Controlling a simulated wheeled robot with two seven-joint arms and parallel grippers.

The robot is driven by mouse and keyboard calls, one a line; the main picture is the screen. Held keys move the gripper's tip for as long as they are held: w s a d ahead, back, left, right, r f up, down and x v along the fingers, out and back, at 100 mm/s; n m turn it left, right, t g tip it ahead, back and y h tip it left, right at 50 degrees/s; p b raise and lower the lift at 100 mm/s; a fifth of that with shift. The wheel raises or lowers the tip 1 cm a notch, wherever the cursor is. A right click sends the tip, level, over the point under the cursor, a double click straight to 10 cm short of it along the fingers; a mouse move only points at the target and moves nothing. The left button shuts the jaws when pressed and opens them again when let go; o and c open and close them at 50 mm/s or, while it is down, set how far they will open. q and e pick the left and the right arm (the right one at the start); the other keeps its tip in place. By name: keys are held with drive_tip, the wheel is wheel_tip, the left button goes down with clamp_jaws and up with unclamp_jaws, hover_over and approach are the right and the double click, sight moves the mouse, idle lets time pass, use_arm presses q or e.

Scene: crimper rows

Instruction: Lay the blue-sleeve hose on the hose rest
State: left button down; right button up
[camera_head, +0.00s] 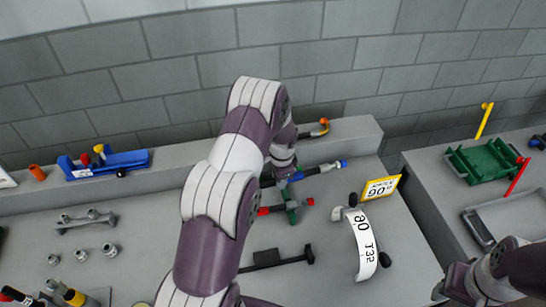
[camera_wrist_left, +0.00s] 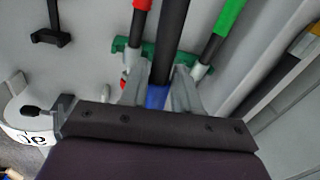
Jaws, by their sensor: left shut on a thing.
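My left gripper (camera_head: 284,176) is over the back of the bench, partly hidden by my own arm. In the left wrist view its fingers (camera_wrist_left: 160,97) are shut on the blue-sleeve hose, with the blue sleeve (camera_wrist_left: 157,97) between them. The dark hose body (camera_wrist_left: 172,35) runs away from the gripper. A green bracket (camera_wrist_left: 122,44), seemingly the hose rest, shows behind the fingers and in the head view (camera_head: 292,214). I cannot tell whether the held hose touches it. My right gripper (camera_head: 440,291) is at lower right, its fingers unclear.
A red-sleeve hose (camera_wrist_left: 141,25) and a green-sleeve hose (camera_wrist_left: 230,14) flank the held hose. A black stand (camera_head: 268,259) and a white crimper (camera_head: 365,248) stand nearer. A yellow-framed sign (camera_head: 382,188) is right. The raised back ledge (camera_head: 355,130) bounds the bench.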

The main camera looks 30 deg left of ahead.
use_arm(q)
drive_tip(key=s+d+f+n+g+y+p, duration=0.1)
drive_tip(key=s+d+f+n+p, duration=0.15)
drive_tip(key=s+d+n, duration=0.6)
drive_tip(key=n+g+h, duration=0.2)
drive_tip(key=n+h, duration=0.2)
drive_tip(key=n, duration=2.2)
hover_over(275, 259)
wheel_tip(275, 259, down, 3)
drive_tip(key=shift+a+p, duration=0.1)
drive_tip(key=shift+p, duration=0.25)
drive_tip(key=shift+g, duration=0.3)
wheel_tip(275, 259, down, 6)
drive_tip(key=b, duration=0.4)
drive_tip(key=shift+f, duration=0.2)
drive_tip(key=shift+f, duration=0.15)
